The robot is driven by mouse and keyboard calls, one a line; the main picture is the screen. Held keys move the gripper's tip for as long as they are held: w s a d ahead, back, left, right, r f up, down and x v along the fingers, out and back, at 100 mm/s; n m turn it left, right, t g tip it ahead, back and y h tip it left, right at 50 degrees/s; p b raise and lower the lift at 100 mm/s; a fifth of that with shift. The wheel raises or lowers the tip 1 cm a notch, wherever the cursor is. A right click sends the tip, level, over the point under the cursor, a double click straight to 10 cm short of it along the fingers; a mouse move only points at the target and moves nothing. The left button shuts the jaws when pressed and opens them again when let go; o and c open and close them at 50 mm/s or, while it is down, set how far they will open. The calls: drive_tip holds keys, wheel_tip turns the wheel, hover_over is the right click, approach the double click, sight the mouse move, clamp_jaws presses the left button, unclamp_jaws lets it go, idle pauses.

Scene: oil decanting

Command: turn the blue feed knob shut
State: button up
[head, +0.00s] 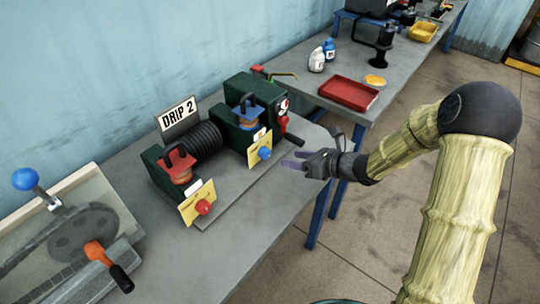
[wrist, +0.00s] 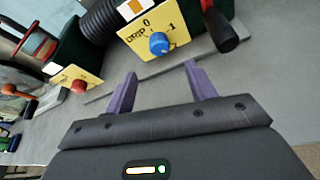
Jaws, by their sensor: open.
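The blue feed knob (wrist: 159,43) sits on a yellow plate (wrist: 137,35) marked 0 and 1 in the wrist view. The knob's exact setting is hard to read. In the head view the blue knob (head: 264,153) is on the right-hand dark green unit of the machine with the "DRIP 2" sign (head: 178,114). My gripper (head: 289,160) is to the right of the knob, apart from it. In the wrist view my gripper (wrist: 158,79) is open and empty, its purple fingers pointing toward the knob with a gap between.
A red knob (head: 203,207) on another yellow plate is at the left unit. A dark-handled lever (wrist: 222,32) stands close right of the blue knob. A red tray (head: 348,93) and bottles (head: 317,59) stand farther back. The bench front is clear.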

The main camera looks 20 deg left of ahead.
sight(268, 155)
drive_tip(key=x, duration=0.9)
drive_tip(key=shift+w+a+f, duration=0.1)
drive_tip(key=shift+a, duration=0.3)
drive_tip(key=c, duration=1)
